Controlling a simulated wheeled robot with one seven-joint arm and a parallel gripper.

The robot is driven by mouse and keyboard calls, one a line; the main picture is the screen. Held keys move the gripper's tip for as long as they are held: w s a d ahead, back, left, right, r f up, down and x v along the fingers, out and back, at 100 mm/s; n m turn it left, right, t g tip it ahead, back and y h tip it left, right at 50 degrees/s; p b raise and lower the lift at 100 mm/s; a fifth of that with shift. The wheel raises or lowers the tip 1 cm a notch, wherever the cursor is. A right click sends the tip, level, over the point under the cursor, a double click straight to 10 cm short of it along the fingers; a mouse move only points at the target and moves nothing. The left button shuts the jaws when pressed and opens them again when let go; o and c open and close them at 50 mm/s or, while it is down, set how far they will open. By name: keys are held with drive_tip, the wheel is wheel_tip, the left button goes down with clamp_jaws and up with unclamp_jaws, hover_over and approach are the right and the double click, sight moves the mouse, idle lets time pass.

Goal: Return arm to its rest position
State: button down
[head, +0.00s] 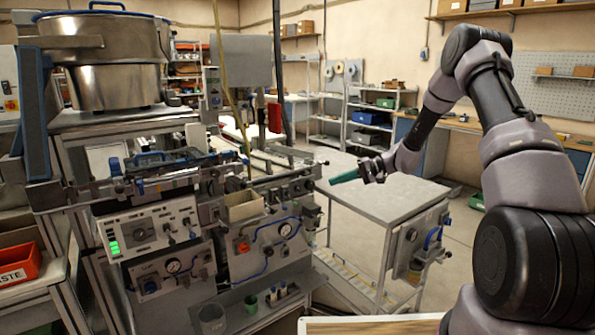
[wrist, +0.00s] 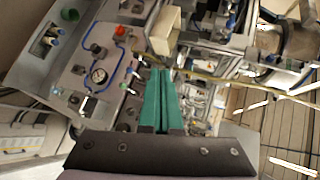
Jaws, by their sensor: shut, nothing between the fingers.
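My arm reaches forward from the right side of the head view, bent at a high elbow. My gripper (head: 343,178) is above the grey-topped cart and points left toward the machine. Its green fingers are shut and empty. In the wrist view the two green fingers of the gripper (wrist: 163,72) lie side by side, with the machine's front panel beyond them. The fingers appear apart from the machine.
The machine's control panel (head: 151,228) and metal bowl (head: 105,50) stand on the left. A grey cart (head: 385,200) stands below my gripper. An orange bin (head: 18,266) is at the far left. Shelves and a workbench line the back, with open floor before them.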

drive_tip(key=s+d+r+h, duration=0.3)
drive_tip(key=s+r+h, duration=0.3)
drive_tip(key=s+r, duration=1.2)
drive_tip(key=s+d+r+m+t+h, duration=0.1)
drive_tip(key=s+d+r, duration=0.3)
drive_tip(key=s, duration=0.5)
drive_tip(key=s+d+r+m+t+h, duration=0.2)
drive_tip(key=s+d+r+t+h, duration=0.2)
drive_tip(key=s, duration=0.5)
wheel_tip(320, 180, up, 3)
drive_tip(key=shift+s+d+f+t, duration=0.2)
drive_tip(key=shift+s+t, duration=0.1)
drive_tip(key=shift+s, duration=0.1)
